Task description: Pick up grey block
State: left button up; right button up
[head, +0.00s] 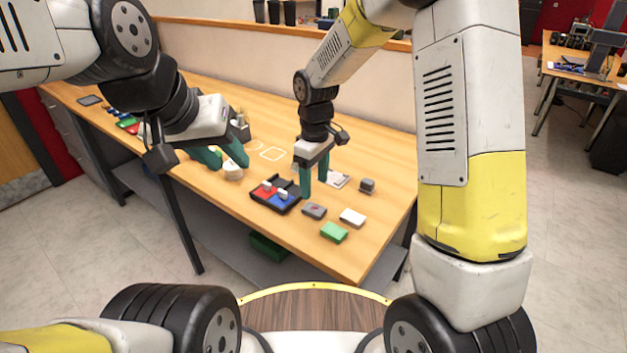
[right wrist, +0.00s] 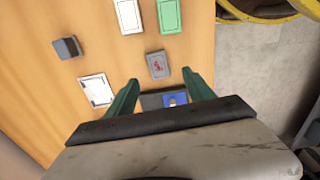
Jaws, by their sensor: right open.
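The grey block (head: 314,211) lies flat on the wooden table, in front of my right gripper. It has a red mark on top. In the right wrist view the grey block (right wrist: 158,65) shows ahead of the fingers, slightly left of the midline between them. My right gripper (head: 315,187) points down, open and empty, between the block and the table's back. Its two green fingers (right wrist: 160,88) are apart in the right wrist view, not touching the block. My left gripper (head: 228,164) is open, above the table further left, near a small white object (head: 233,172).
A black tray (head: 262,202) with red and blue blocks lies left of the grey block. A white block (head: 352,217) and a green block (head: 334,232) lie to its right, near the table edge. A dark cube-like object (head: 367,186) and a white-topped plate (right wrist: 97,90) lie further back.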

aim_at(315, 209)
jog(key=shift+w+a+f, duration=0.2)
jog(key=shift+w+f, duration=0.2)
jog(key=shift+f, duration=0.05)
jog(key=shift+w+f, duration=0.1)
jog(key=shift+f, duration=0.3)
jog(key=f, duration=0.7)
jog(key=shift+s+d, duration=0.3)
jog(key=shift+c, duration=0.4)
grip_shut()
jog(key=shift+r, duration=0.1)
